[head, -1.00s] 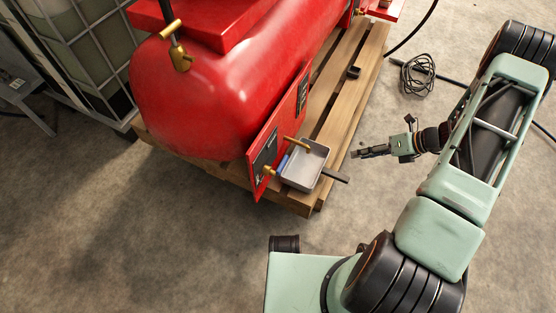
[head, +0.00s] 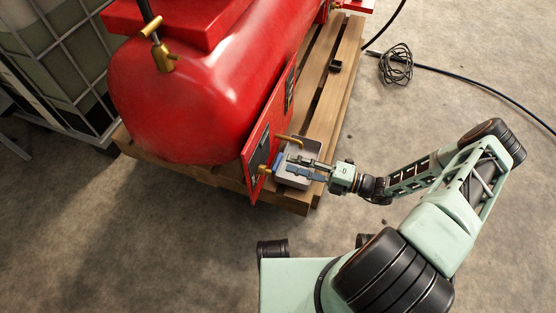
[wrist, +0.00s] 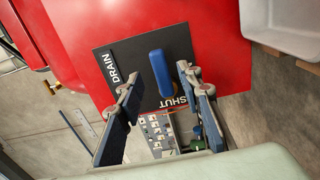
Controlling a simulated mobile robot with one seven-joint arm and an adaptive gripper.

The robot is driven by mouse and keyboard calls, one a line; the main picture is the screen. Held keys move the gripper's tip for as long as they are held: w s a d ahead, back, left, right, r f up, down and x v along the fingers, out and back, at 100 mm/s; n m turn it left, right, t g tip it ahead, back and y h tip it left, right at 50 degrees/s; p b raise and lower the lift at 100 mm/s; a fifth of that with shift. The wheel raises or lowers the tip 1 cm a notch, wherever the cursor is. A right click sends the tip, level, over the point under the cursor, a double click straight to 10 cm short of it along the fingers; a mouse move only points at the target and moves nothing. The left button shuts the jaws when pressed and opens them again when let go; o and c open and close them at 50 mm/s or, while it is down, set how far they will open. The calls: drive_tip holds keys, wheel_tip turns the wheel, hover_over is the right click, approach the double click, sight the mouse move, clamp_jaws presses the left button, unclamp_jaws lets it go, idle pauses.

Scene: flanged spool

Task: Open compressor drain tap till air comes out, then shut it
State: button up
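The drain tap's blue handle (wrist: 161,73) stands out from a black plate (wrist: 138,62) on the red panel (wrist: 215,70). The plate reads DRAIN on the left and SHUT near the handle's lower end in the wrist view. In the head view the handle (head: 278,161) shows beside brass fittings (head: 264,170) on the panel's edge. My gripper (head: 289,166) is open, its fingers reaching over the tray toward the handle. In the wrist view the fingertips (wrist: 154,82) lie to either side of the handle, with visible gaps. I see no air or water coming out.
A grey tray (head: 325,130) sits under a brass pipe (head: 289,138) on the wooden pallet (head: 342,100). The red compressor tank (head: 190,100) fills the upper left. A coiled black cable (head: 396,66) lies on open floor at the right.

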sight(278, 160)
drive_tip(key=x, duration=0.6)
drive_tip(key=shift+b, duration=0.4)
drive_tip(key=shift+c, duration=0.6)
drive_tip(key=shift+d, duration=0.1)
clamp_jaws()
